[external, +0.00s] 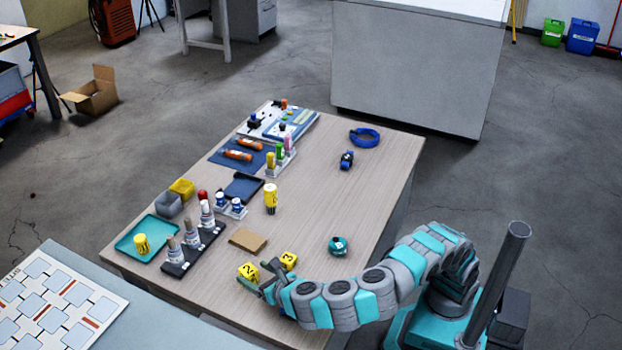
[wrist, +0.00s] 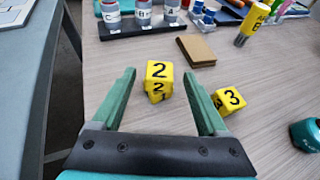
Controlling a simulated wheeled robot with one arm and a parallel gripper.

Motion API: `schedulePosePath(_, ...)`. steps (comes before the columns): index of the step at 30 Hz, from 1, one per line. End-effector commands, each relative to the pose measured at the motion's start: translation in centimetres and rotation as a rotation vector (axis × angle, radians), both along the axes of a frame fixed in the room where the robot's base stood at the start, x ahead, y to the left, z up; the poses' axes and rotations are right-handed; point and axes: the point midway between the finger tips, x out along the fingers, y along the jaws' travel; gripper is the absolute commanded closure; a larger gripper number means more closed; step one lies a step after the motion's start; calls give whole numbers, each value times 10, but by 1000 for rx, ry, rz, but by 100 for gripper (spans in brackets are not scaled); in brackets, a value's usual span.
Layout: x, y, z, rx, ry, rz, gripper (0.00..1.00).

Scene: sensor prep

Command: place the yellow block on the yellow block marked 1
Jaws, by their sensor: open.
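A yellow block marked 2 (wrist: 159,72) is ahead of my gripper (wrist: 160,76) in the wrist view, between the lines of the fingers. It shows 2 on its top and side faces. It also shows in the external view (external: 248,270), partly covered by a finger. My gripper (external: 260,277) is open, low over the table's near end.
A brown flat block (wrist: 196,50) lies beyond block 2. A dark rack (wrist: 138,27) of labelled bottles stands at far left. A yellow cylinder (external: 270,198) stands farther back. A teal round object (external: 338,245) is to the right. The table's middle right is mostly clear.

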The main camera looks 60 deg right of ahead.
Motion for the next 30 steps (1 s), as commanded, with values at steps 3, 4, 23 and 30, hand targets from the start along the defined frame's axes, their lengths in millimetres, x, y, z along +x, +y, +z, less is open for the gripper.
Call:
schedulePosePath(3,-24,12,8,1,-1,5,24)
schedulePosePath(4,-29,13,10,0,0,3,24)
schedulePosePath(23,-74,31,33,-1,1,2,24)
schedulePosePath(30,-61,23,42,-16,-16,15,24)
